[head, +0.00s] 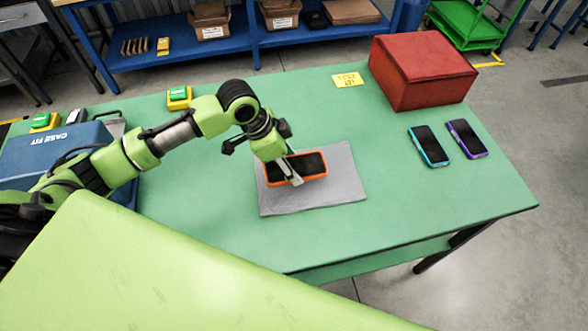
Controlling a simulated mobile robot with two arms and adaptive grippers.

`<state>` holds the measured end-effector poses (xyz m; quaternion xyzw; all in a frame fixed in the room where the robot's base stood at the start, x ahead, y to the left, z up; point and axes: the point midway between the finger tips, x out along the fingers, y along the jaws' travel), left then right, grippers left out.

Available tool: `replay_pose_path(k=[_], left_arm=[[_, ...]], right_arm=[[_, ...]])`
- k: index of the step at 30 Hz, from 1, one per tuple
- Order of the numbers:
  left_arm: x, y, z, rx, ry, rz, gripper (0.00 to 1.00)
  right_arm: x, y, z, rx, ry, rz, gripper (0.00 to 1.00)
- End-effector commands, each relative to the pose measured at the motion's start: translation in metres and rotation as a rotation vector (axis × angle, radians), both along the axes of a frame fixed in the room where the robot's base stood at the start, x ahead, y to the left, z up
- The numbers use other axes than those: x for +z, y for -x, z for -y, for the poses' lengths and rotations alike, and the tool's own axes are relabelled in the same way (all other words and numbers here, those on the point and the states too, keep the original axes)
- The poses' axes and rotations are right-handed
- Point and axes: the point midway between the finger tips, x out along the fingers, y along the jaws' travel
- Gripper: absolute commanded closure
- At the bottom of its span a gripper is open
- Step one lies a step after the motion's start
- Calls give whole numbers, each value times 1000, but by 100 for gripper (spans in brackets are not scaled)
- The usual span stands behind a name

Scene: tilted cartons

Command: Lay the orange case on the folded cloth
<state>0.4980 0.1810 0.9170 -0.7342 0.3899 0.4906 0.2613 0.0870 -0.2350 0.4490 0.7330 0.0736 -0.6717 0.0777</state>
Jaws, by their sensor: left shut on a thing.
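The orange case (313,167), an orange rim around a dark middle, is over the grey folded cloth (337,190) in the middle of the green table. The case looks nearly flat and lies within the cloth's outline. I cannot tell whether it touches the cloth. My right gripper is not in view.
A teal case (429,146) and a purple case (466,139) lie to the right. A red box (421,72) and a yellow note (347,80) are at the back. A blue case (50,150) stands at the left.

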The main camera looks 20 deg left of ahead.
Motion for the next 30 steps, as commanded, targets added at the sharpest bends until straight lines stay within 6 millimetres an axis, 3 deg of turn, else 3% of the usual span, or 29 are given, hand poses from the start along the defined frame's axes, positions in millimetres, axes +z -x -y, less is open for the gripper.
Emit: replay_pose_path(k=[4, 10, 28, 30], left_arm=[[-13, -3, 11, 0, 2, -3, 74], [-38, -2, 8, 1, -1, -2, 74], [-55, -1, 7, 0, -5, -6, 74], [-57, 0, 6, 0, -7, -8, 83]], right_arm=[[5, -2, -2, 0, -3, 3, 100], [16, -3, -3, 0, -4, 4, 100], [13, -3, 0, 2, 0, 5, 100], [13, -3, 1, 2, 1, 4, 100]])
